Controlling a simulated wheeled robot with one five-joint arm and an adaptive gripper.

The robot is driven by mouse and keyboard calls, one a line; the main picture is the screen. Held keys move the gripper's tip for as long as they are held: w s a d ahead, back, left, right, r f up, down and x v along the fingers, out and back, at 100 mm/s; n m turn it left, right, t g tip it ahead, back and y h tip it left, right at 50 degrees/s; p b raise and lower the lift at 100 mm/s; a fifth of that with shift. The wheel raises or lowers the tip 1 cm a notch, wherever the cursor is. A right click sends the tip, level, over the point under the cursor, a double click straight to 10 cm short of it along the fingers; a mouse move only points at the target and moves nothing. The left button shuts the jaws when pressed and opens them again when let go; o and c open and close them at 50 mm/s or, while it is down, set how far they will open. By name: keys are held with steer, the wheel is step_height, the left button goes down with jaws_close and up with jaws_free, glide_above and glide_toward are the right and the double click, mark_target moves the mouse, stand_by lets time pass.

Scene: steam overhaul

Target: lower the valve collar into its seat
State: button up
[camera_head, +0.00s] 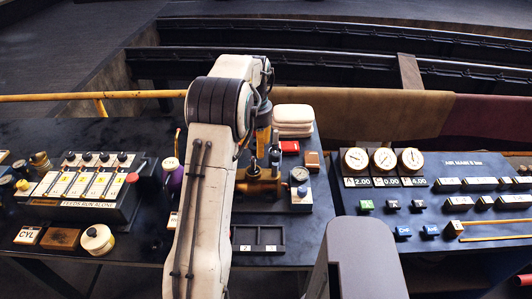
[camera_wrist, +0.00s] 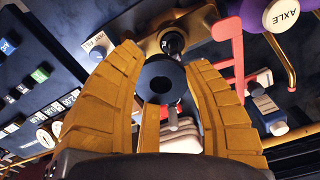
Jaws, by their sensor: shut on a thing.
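My gripper (camera_wrist: 164,62) has its two yellow fingers closed around a dark ring, the valve collar (camera_wrist: 161,69), in the wrist view. The collar's hole faces the camera. Just beyond it stands a dark round stem (camera_wrist: 172,42) on a brass fitting. In the head view my gripper (camera_head: 262,150) points down over the brass valve body (camera_head: 258,187). I cannot make out the collar there. The seat itself is not clearly visible, and I cannot tell how far the collar is from it.
A small gauge block (camera_head: 300,191) stands close right of the valve. A dark tray (camera_head: 258,250) lies in front. A purple-bodied axle oiler (camera_head: 171,178) stands to the left, and folded cloths (camera_head: 293,118) lie behind. A panel with three gauges (camera_head: 383,160) is farther right.

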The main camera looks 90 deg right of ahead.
mark_target(253, 161)
steer(key=shift+w+d+r+m+p, duration=0.3)
steer(key=shift+w+d+r+m, duration=0.3)
steer(key=shift+d+m, duration=0.2)
steer(key=shift+w+d+f, duration=0.1)
steer(key=shift+f+b, duration=1.8)
steer(key=shift+b, duration=0.1)
steer(key=shift+f+b, duration=1.5)
steer(key=shift+f, duration=1.8)
stand_by(1.9)
